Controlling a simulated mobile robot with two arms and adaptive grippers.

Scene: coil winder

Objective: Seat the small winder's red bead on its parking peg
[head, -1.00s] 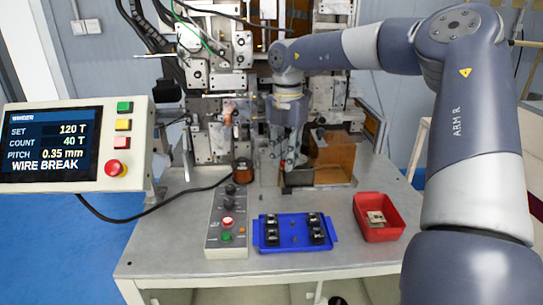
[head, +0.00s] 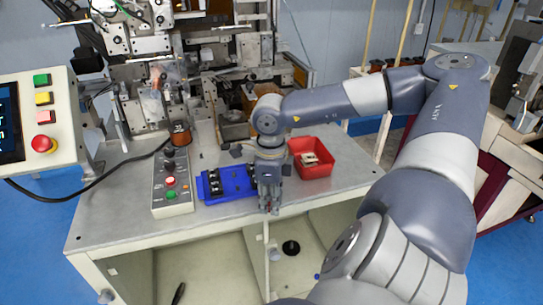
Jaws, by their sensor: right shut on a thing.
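My right gripper (head: 270,207) points down at the front edge of the table, just in front of the blue tray (head: 212,197). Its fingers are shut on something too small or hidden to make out. The winder machine (head: 155,75) stands at the back of the table, with a copper-coloured spool (head: 180,134) in front of it. I cannot pick out the red bead or its parking peg in the head view. My left gripper is not in view.
A red bin (head: 318,170) with pale parts stands right of my gripper. A control box (head: 171,190) with buttons is left of the blue tray. A display panel (head: 38,120) stands at the far left. Open shelf space lies below the table (head: 120,215).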

